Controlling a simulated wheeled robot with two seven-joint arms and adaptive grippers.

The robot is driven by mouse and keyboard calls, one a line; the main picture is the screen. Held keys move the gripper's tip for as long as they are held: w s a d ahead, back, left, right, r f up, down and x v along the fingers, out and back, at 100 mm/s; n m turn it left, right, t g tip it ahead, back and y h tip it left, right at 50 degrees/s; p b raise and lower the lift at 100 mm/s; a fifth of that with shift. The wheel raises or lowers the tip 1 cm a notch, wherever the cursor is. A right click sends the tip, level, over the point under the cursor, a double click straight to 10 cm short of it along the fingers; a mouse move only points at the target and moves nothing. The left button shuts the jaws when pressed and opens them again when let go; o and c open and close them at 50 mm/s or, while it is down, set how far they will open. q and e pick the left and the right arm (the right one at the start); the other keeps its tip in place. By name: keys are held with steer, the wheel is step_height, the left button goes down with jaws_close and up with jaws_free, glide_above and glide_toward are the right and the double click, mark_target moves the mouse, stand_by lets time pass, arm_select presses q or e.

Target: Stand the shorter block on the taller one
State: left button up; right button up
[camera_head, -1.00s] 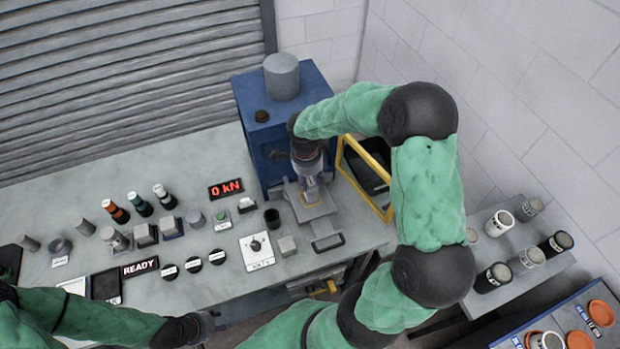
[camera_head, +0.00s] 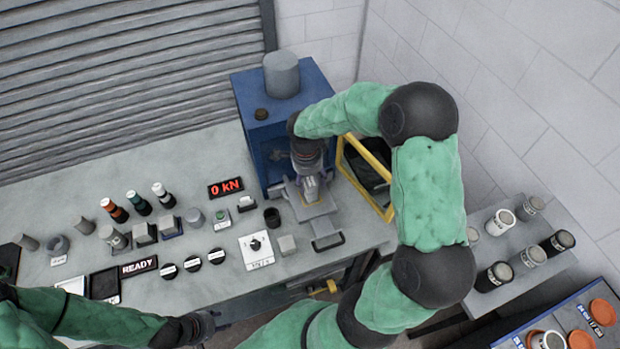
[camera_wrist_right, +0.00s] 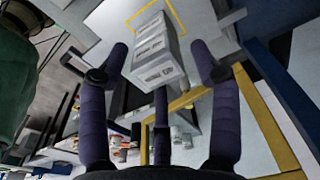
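A pale grey block form (camera_wrist_right: 158,72) with dark markings and stepped tiers stands on the press plate inside a yellow outline. I cannot tell whether it is one block or two stacked. It also shows small in the head view (camera_head: 311,188). My right gripper (camera_wrist_right: 160,62) is around it, fingers spread, with gaps visible at both sides. In the head view the right gripper (camera_head: 308,176) is at the front of the blue press. My left gripper (camera_head: 203,325) is low over the bench's front edge, far from the block; its fingers are unclear.
The blue press (camera_head: 250,100) stands behind my right gripper, with a yellow-framed guard (camera_head: 365,175) close on its right. A small grey cube (camera_head: 287,245), a dial panel (camera_head: 256,250), a black cup (camera_head: 272,217) and other grey blocks (camera_head: 144,234) stand on the bench. The display reads 0 kN (camera_head: 226,187).

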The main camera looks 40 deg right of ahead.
stand_by(0.3)
step_height(320, 180, up, 12)
steer(key=shift+w+a, duration=0.15)
steer(key=shift+a, duration=0.3)
steer(key=shift+f, duration=0.1)
